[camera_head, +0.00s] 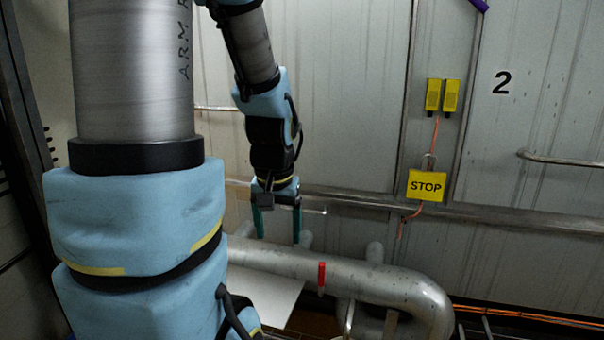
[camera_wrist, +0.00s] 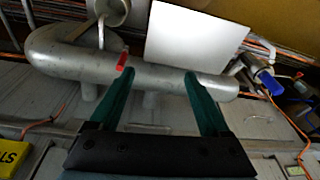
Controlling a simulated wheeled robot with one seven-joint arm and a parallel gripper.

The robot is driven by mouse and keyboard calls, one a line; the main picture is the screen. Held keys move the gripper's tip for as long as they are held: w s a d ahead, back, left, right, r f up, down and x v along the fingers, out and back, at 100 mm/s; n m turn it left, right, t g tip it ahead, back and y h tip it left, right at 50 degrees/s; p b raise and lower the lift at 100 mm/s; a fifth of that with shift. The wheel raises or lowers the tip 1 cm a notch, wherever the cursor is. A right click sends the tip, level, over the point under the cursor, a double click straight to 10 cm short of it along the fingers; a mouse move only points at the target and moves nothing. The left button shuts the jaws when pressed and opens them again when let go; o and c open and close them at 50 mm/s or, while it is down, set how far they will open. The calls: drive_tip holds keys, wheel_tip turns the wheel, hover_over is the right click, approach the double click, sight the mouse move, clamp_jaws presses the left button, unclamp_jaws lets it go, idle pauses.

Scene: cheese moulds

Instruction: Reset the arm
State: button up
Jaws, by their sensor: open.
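My gripper (camera_head: 277,222) hangs pointing down from my blue and grey arm, in front of the metal wall. Its two green fingers are apart, with nothing between them in the head view. In the wrist view my gripper (camera_wrist: 158,82) shows both fingers spread and empty, in front of a thick grey pipe (camera_wrist: 160,80). I cannot tell whether the fingertips touch the pipe. My near arm links hide much of the left side of the head view.
The grey pipe (camera_head: 340,275) carries a red tag (camera_head: 321,276) and bends down at right. A white panel (camera_head: 262,297) lies below it. A yellow STOP sign (camera_head: 427,186), yellow boxes (camera_head: 441,95) and a rail (camera_head: 520,219) are on the wall.

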drive_tip(key=s+a+f, duration=0.2)
drive_tip(key=s, duration=0.1)
drive_tip(key=w+p+v, duration=0.3)
drive_tip(key=p+v, duration=1.2)
drive_tip(key=p, duration=0.1)
drive_tip(key=shift+r+n+g, duration=0.4)
drive_tip(key=shift+r, duration=0.25)
drive_tip(key=shift+s, duration=0.15)
idle(2.0)
